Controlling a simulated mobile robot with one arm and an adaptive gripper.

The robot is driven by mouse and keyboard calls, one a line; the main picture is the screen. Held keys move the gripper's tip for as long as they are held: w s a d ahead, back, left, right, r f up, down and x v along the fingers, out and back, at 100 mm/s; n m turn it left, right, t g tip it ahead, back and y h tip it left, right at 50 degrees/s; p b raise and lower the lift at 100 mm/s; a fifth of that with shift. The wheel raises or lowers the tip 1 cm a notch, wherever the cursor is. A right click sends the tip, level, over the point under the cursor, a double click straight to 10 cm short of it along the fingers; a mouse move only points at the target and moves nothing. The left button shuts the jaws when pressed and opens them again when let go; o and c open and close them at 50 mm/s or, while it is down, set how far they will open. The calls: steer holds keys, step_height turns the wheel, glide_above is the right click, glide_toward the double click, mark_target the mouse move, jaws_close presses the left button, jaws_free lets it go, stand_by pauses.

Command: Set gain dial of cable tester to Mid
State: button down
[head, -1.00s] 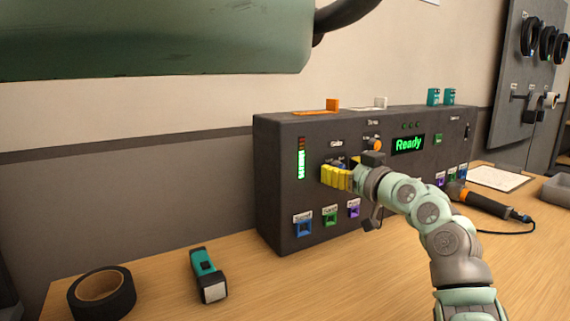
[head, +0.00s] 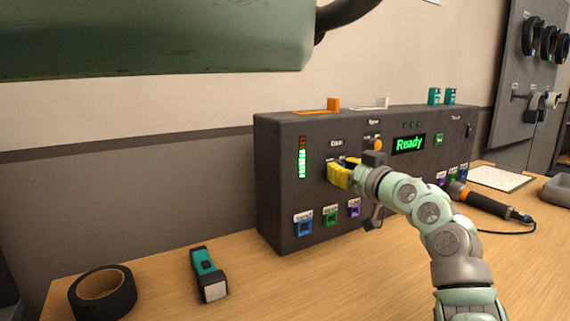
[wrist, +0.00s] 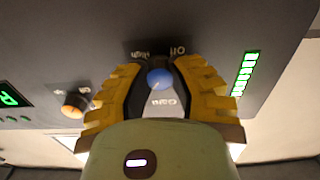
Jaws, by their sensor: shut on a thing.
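The cable tester (head: 275,170) is a dark box standing on the bench. My gripper (head: 343,173) has yellow fingers against its front panel, below a small white label. In the wrist view the fingers (wrist: 159,68) close around the gain dial, a blue knob (wrist: 160,79). "Gain", "High" and "Off" lettering shows upside down around it. The knob lies between the two fingertips; its pointer and exact setting cannot be made out. In the head view the dial is mostly hidden behind the fingers.
An orange knob (head: 377,145) sits right of my gripper. A green "Ready" display (head: 408,143) and a green level bar (head: 302,163) are on the panel. Coloured sockets (head: 303,224) run below.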

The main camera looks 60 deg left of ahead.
steer(key=shift+m, duration=0.3)
steer(key=c, duration=0.7)
jaws_free()
steer(key=shift+c, duration=0.2)
steer(key=shift+d, duration=0.1)
steer(key=d, duration=0.7)
steer(key=shift+s+d, duration=0.2)
